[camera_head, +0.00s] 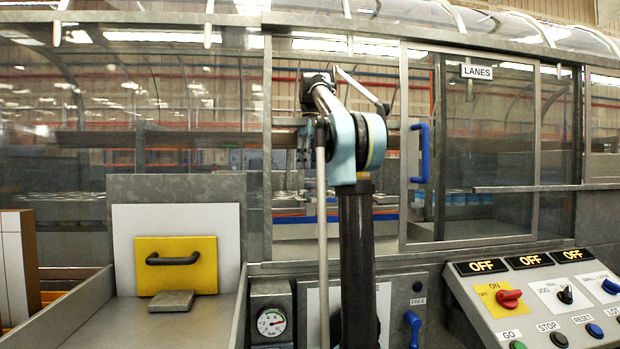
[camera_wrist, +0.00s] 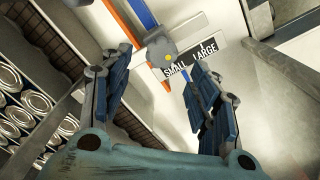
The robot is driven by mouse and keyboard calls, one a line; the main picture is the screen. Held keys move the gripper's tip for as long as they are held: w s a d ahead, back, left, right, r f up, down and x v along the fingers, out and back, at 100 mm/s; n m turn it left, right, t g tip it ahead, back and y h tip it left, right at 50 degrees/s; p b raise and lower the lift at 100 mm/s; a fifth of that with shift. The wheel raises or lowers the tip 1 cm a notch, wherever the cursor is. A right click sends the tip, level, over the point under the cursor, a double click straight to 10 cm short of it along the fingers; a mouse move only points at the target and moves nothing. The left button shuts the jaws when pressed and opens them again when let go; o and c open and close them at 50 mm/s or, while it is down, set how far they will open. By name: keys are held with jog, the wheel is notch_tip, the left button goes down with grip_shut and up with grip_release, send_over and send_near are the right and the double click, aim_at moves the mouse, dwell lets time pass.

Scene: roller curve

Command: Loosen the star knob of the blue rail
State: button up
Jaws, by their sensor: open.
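In the wrist view, the blue rail (camera_wrist: 143,13) comes down from the top edge beside an orange strip. I cannot make out clearly whether this fitting is the star knob. My gripper (camera_wrist: 157,62) is open and empty, its two dark blue fingers on either side of the fitting. The fitting appears beyond the fingertips, and no contact shows.
A black SMALL/LARGE label (camera_wrist: 190,60) lies beside the fitting. Several cans (camera_wrist: 12,105) stand at the left of the wrist view. In the head view, a framed glass door with a blue handle (camera_head: 420,153) stands right of my arm, above a control panel (camera_head: 545,300).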

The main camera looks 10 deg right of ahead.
notch_tip(320, 180, up, 5)
jog(key=shift+r, duration=0.1)
dwell(0.3)
dwell(0.4)
